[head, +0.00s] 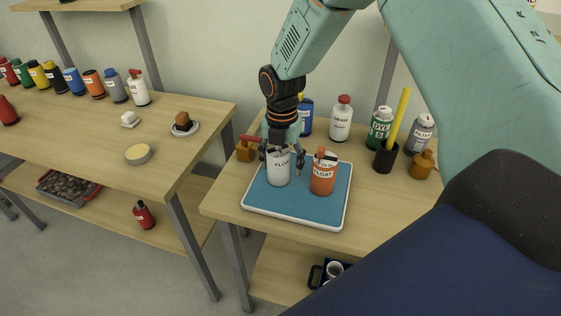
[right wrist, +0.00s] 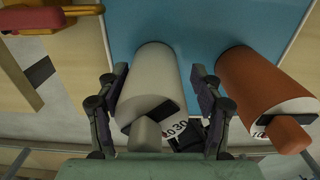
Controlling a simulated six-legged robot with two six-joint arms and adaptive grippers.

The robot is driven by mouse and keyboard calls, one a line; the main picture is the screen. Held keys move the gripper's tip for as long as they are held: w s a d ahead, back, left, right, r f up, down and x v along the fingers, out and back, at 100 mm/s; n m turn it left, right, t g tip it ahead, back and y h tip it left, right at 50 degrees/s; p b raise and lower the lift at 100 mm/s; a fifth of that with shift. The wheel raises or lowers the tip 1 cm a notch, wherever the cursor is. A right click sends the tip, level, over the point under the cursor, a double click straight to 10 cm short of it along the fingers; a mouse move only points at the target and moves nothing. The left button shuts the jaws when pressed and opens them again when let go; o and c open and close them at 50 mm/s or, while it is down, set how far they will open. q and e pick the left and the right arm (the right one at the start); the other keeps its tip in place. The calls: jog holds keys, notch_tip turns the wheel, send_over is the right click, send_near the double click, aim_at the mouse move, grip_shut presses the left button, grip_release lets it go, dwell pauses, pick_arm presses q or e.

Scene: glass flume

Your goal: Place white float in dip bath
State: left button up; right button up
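The white float (head: 278,175), a pale cylinder with a dark-lettered label, stands on the blue surface of a white-rimmed tray (head: 290,222). My right gripper (head: 282,160) reaches down over it from above. In the right wrist view, the fingers of the right gripper (right wrist: 160,95) are apart on either side of the white float (right wrist: 155,75). A gap shows between the float and the right-hand finger; I cannot tell whether the left-hand finger touches it. I recognise no dip bath in either view. My left gripper is out of view.
An orange float (head: 323,178) stands close right of the white one. A black cup with a yellow rod (head: 385,158), a green dye bottle (head: 380,128) and other bottles stand right and behind. Another table (head: 95,140) is at left.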

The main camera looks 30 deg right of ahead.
jog(key=shift+o, duration=0.6)
jog(key=shift+w+a, duration=0.2)
jog(key=shift+a, duration=0.15)
notch_tip(320, 180, up, 12)
jog(key=shift+d+f+p, duration=0.15)
jog(key=shift+f+p, duration=0.1)
jog(key=shift+p, duration=0.25)
jog(key=shift+s+d+r, duration=0.1)
jog(key=shift+d+r, duration=0.05)
jog(key=shift+r, duration=0.3)
jog(key=shift+a, duration=0.2)
